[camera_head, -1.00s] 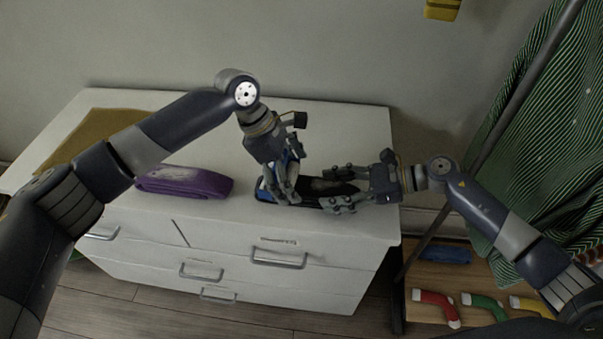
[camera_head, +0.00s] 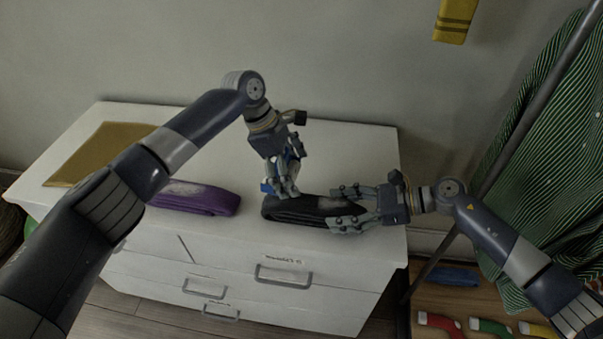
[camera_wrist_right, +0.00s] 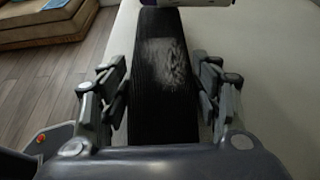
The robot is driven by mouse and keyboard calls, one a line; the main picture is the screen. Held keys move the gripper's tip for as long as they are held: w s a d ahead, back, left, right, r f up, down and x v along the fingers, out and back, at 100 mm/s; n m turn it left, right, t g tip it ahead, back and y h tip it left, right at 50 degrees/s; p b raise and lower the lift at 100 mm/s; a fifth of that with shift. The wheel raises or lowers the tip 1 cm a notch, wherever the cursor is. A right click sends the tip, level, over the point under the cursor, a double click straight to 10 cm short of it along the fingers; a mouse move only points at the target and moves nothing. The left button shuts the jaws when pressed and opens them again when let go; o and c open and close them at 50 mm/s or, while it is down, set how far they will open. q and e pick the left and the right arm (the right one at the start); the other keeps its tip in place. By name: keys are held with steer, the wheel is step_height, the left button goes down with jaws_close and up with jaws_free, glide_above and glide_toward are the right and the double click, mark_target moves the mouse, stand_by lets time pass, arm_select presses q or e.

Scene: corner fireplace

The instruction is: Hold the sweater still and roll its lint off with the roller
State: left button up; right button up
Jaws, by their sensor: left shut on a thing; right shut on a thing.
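The black folded sweater (camera_head: 292,209) lies on the white dresser top near its front edge. A pale lint patch shows on it between my right fingers in the right wrist view (camera_wrist_right: 165,62). My right gripper (camera_head: 338,207) is shut on the sweater's right end, one finger along each long side. My left gripper (camera_head: 284,188) is shut on the lint roller (camera_head: 268,187), of which only a small blue part shows. The roller is at or just above the sweater's left part, toward the far side; I cannot tell whether it touches. The fingers hide most of the roller.
A purple folded sweater (camera_head: 200,198) with a pale patch lies left on the white dresser (camera_head: 345,150). A mustard cloth (camera_head: 100,150) lies at the far left. A green striped garment (camera_head: 545,130) hangs from a rack at right. The dresser's back is clear.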

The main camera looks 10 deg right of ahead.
mark_target(296, 205)
arm_select(q)
steer(key=shift+s+a, duration=0.25)
steer(key=shift+s, duration=0.8)
steer(key=shift+s+a, duration=0.3)
steer(key=shift+s, duration=0.7)
steer(key=shift+s+a, duration=0.25)
steer(key=shift+s, duration=0.8)
steer(key=shift+r, duration=4.2)
steer(key=s+d, duration=0.6)
steer(key=d, duration=0.6)
steer(key=shift+w+f, duration=0.15)
steer(key=shift+f, duration=3)
steer(key=shift+f, duration=0.2)
